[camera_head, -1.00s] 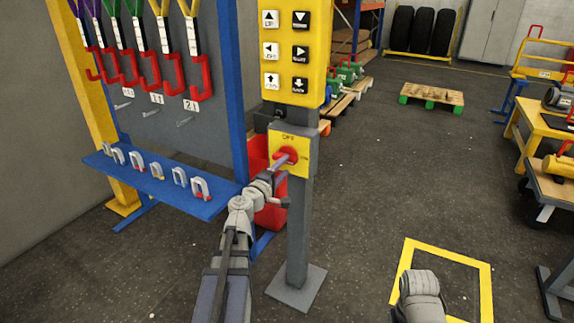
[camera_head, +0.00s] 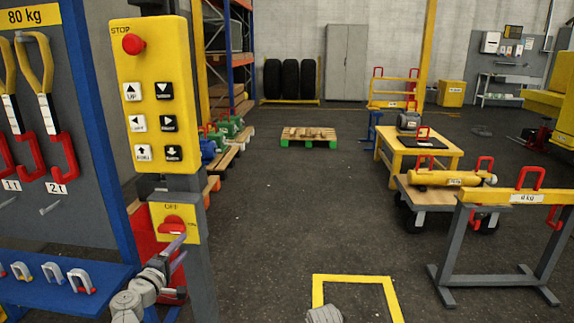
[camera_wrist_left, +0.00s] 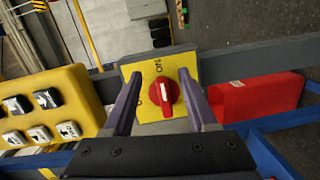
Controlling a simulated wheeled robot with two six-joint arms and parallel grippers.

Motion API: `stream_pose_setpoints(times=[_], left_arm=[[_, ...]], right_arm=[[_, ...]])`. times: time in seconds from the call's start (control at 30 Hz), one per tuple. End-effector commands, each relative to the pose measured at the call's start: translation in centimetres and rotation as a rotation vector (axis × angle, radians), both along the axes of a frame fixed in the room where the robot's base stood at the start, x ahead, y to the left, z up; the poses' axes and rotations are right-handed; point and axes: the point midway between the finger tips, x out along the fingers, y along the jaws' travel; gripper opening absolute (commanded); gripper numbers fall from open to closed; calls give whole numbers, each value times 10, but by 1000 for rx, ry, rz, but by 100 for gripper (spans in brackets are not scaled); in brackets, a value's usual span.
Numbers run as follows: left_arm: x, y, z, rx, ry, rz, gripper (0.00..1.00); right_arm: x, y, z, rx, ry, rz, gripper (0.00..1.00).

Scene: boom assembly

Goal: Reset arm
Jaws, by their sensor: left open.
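My left gripper (camera_head: 176,250) is open, just in front of the yellow switch plate (camera_head: 187,233) on the grey post. A red rotary knob (camera_head: 172,224) sits on that plate, marked OFF above it. In the left wrist view, the two purple-grey fingers of my left gripper (camera_wrist_left: 157,84) stand apart on either side of the red knob (camera_wrist_left: 165,98), with nothing held between them. Whether a finger touches the knob, I cannot tell. A grey piece of my right arm (camera_head: 324,314) shows at the bottom edge; its gripper is out of view.
The yellow button panel (camera_head: 150,95) with a red STOP button stands above the switch. A blue shelf (camera_head: 60,295) with shackles and a hook rack are at left. A red bin (camera_wrist_left: 262,97) is behind the post. A yellow floor square (camera_head: 355,278) and open floor lie to the right.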

Motion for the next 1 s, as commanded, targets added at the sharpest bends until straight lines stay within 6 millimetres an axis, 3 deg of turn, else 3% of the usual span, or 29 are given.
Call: stream_pose_setpoints(times=[0.03, 0.13, 0.23, 0.3, 0.43, 0.53, 0.7, 0.83, 1.0], left_arm=[[4, -33, 14, 51, 33, -82, 57], [2, -106, 17, 192, 126, -280, 57], [-14, -179, 13, 356, 238, -498, 57], [-35, -225, 9, 486, 330, -659, 57], [-87, -282, 1, 738, 512, -926, 57], [-129, -302, 3, 933, 658, -1091, 57], [-181, -304, 18, 1219, 879, -1255, 57], [-202, -297, 31, 1360, 994, -1299, 57], [-211, -291, 37, 1436, 1058, -1311, 57]], right_arm=[[0, 0, 23, 0, 0, 0, 50], [0, 0, 54, 0, 0, 0, 50], [0, 0, 86, 0, 0, 0, 50], [0, 0, 111, 0, 0, 0, 50], [0, 0, 153, 0, 0, -1, 50], [0, 0, 184, 0, 0, -1, 50], [0, 0, 223, 0, 0, -1, 50], [0, 0, 238, 0, 0, -1, 50], [0, 0, 243, 0, 0, -1, 50]])
